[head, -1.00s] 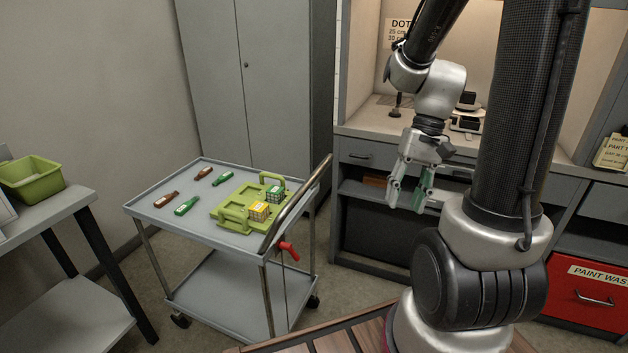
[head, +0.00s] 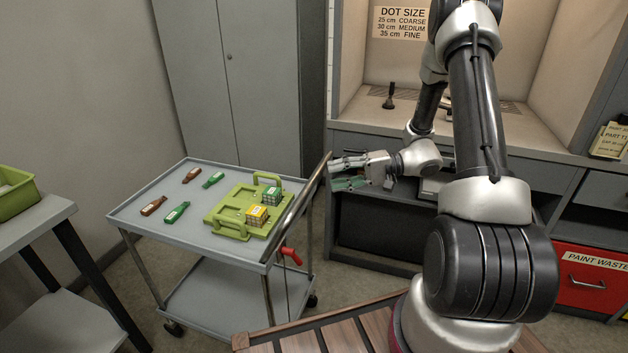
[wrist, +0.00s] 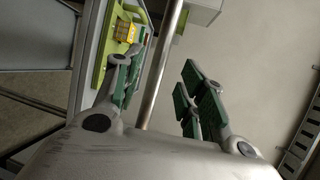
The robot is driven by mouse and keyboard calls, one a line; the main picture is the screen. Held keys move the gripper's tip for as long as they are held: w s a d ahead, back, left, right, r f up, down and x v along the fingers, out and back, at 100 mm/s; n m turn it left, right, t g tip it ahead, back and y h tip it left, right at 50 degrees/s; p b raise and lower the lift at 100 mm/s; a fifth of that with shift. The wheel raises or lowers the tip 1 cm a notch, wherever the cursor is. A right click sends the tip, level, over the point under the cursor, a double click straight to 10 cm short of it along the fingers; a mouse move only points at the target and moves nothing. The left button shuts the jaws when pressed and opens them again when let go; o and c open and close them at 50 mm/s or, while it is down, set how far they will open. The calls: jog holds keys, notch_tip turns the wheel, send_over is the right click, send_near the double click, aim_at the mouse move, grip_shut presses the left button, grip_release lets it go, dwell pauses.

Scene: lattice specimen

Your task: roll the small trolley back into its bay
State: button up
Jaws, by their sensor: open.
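The small trolley (head: 205,243) is grey with two shelves and castors, standing in front of the grey cabinet. Its push handle (head: 297,208) is a slanted metal bar on the right side, with a red lever (head: 290,256) below it. My gripper (head: 336,174) is open and empty beside the handle's upper end. In the wrist view the handle (wrist: 163,65) runs between my spread green-padded fingers; I cannot tell whether it lies at fingertip depth. No bay for the trolley is clearly identifiable.
A side table (head: 30,222) with a green bin (head: 15,192) stands left. The grey bench (head: 365,150) is behind my arm. A slatted wooden surface (head: 330,335) is in front.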

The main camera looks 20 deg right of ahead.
aim_at(313, 181)
jog(key=x, duration=0.7)
jog(key=shift+a+f, duration=0.1)
grip_shut()
